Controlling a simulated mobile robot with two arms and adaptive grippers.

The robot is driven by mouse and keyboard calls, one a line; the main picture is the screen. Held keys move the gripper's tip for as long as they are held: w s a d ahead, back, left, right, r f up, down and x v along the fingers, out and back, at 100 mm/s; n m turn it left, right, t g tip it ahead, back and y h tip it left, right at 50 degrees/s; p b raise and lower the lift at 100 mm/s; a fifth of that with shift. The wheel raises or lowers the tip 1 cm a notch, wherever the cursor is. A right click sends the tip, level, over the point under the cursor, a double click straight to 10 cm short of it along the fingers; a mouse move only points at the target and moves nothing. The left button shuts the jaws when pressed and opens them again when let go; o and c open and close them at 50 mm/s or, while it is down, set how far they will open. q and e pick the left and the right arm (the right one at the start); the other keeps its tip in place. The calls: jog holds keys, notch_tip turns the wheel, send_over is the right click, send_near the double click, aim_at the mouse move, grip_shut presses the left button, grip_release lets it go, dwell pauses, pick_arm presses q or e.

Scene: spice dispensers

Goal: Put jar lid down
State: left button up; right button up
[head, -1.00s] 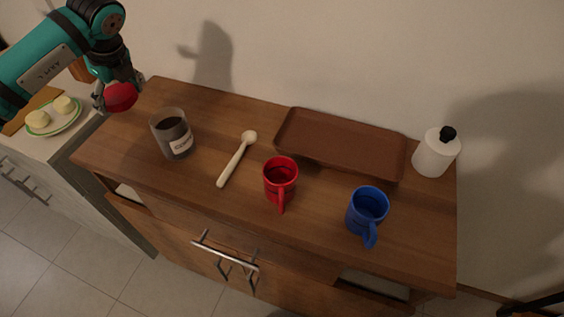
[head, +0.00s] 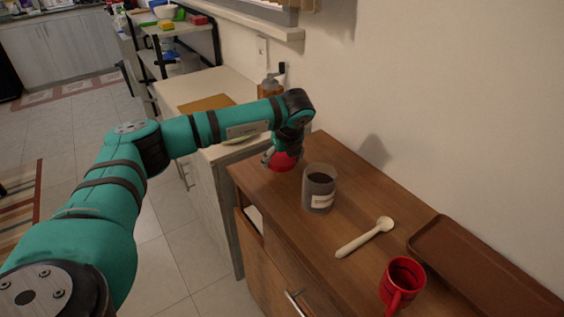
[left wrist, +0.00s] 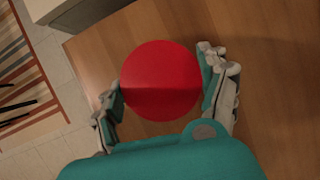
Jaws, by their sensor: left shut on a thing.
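The red jar lid (head: 283,162) is at the far left end of the wooden cabinet top. My left gripper (head: 279,156) is shut on it, with a finger on each side in the left wrist view (left wrist: 165,95). The round red lid (left wrist: 160,80) fills the space between the fingers, above the wood; whether it touches the wood I cannot tell. The open glass jar (head: 319,188), with dark contents and a pale label, stands upright just right of the lid. My right gripper is not in view.
A white spoon (head: 366,238) lies right of the jar. A red mug (head: 401,285) and a brown tray (head: 481,262) are further right. A pale counter (head: 205,88) with a wooden board (head: 206,103) adjoins on the left. Wood between jar and spoon is clear.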

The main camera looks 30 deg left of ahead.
pick_arm(q)
jog(key=shift+f, duration=0.95)
jog(key=shift+f, duration=0.1)
jog(key=o, duration=0.6)
jog(key=shift+f, duration=0.1)
jog(key=o, duration=0.5)
